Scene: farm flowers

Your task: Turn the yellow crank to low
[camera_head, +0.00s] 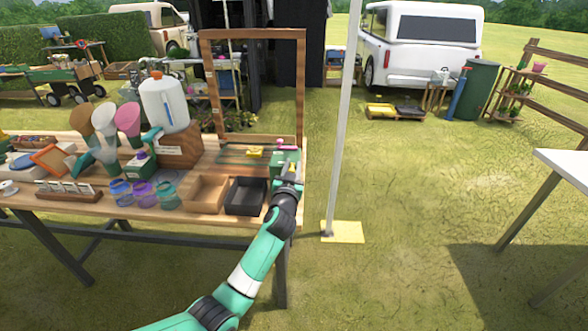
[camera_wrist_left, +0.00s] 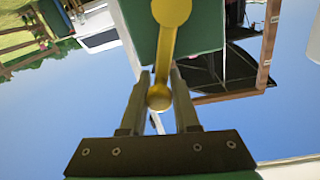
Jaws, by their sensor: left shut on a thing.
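The yellow crank (camera_wrist_left: 167,50) shows in the left wrist view on the face of a green box (camera_wrist_left: 200,32). Its round hub is at the top of that picture and its arm runs down to a round knob between my fingers. My left gripper (camera_wrist_left: 160,98) is shut on the crank's knob end. In the head view, the green box (camera_head: 284,158) sits at the table's right end, and my left gripper (camera_head: 290,178) is at its front. The crank is mostly hidden there by the gripper. No low mark is readable. My right gripper is not in view.
The wooden table (camera_head: 210,217) holds a black tray (camera_head: 246,196), a wooden tray (camera_head: 206,193), several jars and a white dispenser (camera_head: 164,103). A wooden frame (camera_head: 301,90) stands behind. A white pole (camera_head: 346,120) rises just right of the table.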

